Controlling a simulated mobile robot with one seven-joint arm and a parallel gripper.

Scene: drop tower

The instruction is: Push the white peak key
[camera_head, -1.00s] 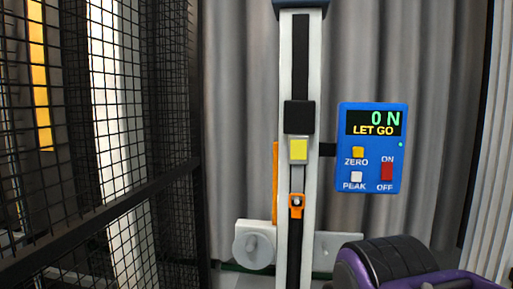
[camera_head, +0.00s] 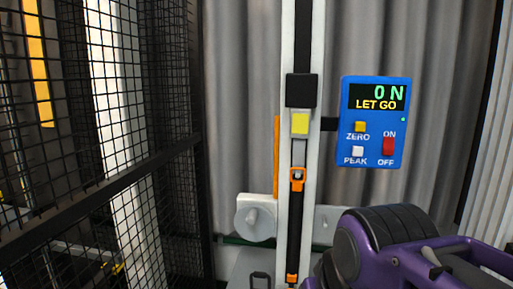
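The box's display (camera_head: 377,97) reads "0 N" and "LET GO". My purple and black arm shows at the lower right, below the box and apart from it. My gripper's fingers are not in view.
A black mesh fence (camera_head: 95,120) lines the left. A grey curtain (camera_head: 245,100) hangs behind.

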